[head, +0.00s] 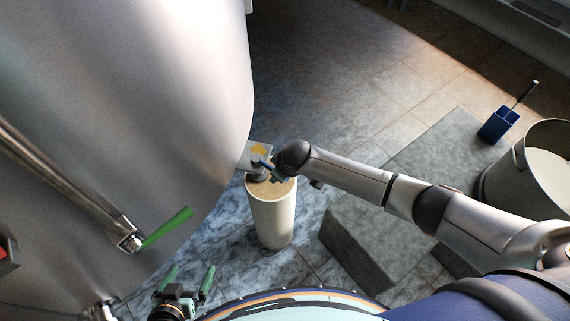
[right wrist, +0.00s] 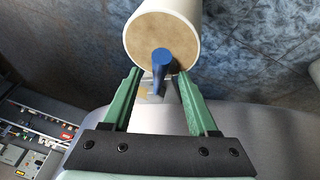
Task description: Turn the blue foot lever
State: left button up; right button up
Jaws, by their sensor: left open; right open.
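The blue foot lever (head: 265,164) is small in the head view, at the top of a pale round foot (head: 272,220) beside the big steel tank (head: 130,90). In the right wrist view the blue lever (right wrist: 161,63) stands out against the foot's tan end face (right wrist: 148,34). My right gripper (right wrist: 158,82) is open, with its green fingers on either side of the lever; I see no clear contact. In the head view its wrist largely hides it. My left gripper (head: 187,282) is open and empty at the bottom left, away from the foot.
A grey block (head: 358,245) lies on the floor right of the foot. A blue holder with a brush (head: 499,126) and a bucket (head: 492,185) stand at the right. The tiled floor behind is clear.

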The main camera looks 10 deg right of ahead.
jog(key=p+v, duration=0.2)
jog(key=v, duration=0.8)
jog(key=shift+s+r, duration=0.15)
jog(key=shift+r, duration=0.1)
jog(key=shift+f, duration=0.1)
jog(key=s+a+f+m+t+y, duration=0.2)
jog(key=s+a+f+y, duration=0.2)
jog(key=s, duration=0.4)
jog(key=s+d+f+m+t+h+p, duration=0.1)
jog(key=s+d+f+m+t+h, duration=0.1)
jog(key=s+d, duration=0.7)
jog(key=shift+s+d+m+t+h+p, duration=0.35)
jog(key=shift+d+m, duration=0.2)
jog(key=shift+m, duration=0.25)
jog(key=shift+f, duration=0.2)
